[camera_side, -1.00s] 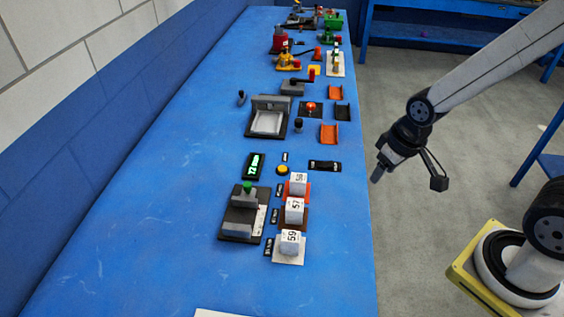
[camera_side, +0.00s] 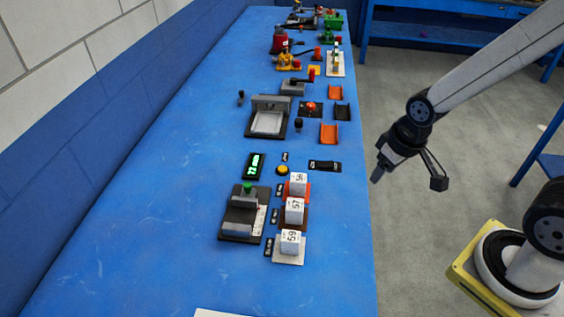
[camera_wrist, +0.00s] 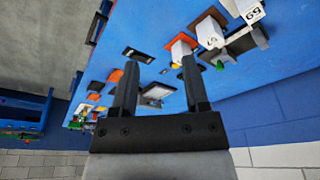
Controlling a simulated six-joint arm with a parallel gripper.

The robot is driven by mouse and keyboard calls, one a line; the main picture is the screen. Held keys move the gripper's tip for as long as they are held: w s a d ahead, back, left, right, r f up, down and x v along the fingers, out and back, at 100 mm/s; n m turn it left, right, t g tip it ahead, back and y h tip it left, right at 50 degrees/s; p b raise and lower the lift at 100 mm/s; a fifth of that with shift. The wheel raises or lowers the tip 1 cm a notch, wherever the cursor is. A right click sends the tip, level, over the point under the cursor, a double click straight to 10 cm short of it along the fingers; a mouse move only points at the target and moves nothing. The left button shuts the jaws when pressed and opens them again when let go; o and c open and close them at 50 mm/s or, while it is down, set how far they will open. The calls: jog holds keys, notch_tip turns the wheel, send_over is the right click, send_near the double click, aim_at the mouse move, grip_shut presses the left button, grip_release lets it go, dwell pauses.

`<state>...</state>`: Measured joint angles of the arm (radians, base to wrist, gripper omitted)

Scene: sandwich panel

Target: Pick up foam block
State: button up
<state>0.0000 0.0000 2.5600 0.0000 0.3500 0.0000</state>
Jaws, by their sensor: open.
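Three white blocks stand in a row near the table's right edge. The block marked 56 (camera_side: 298,184) is on an orange-red pad, the block marked 57 (camera_side: 294,211) on a brown pad, and the block marked 59 (camera_side: 290,242) on a pale pad. I cannot tell by look which are foam. My gripper (camera_side: 378,172) hangs in the air right of the table's edge, apart from the blocks. In the wrist view my gripper (camera_wrist: 159,65) is open with nothing between its fingers. The blocks show beyond and right of the fingers there, such as the 57 block (camera_wrist: 209,33).
A dark fixture with a green knob (camera_side: 248,187) stands left of the blocks. A lit display (camera_side: 254,166) and yellow button (camera_side: 282,170) are behind them. Orange trays (camera_side: 329,133) and several machines line the far table. The blue table's (camera_side: 150,225) left side is clear.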

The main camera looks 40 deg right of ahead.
jog(key=o, duration=0.6)
jog(key=shift+c, duration=0.2)
jog(key=shift+w, duration=0.1)
jog(key=m+g+y, duration=0.3)
jog(key=m+g, duration=0.2)
jog(key=m, duration=0.3)
send_over(296, 203)
jog(key=d, duration=0.2)
jog(key=f, duration=1.1)
jog(key=shift+w+f, duration=0.4)
jog(key=shift+w+a+f+m+g, duration=0.3)
jog(key=shift+a+f+m+g, duration=0.1)
jog(key=shift+f+m, duration=0.15)
jog(key=shift+x, duration=1.3)
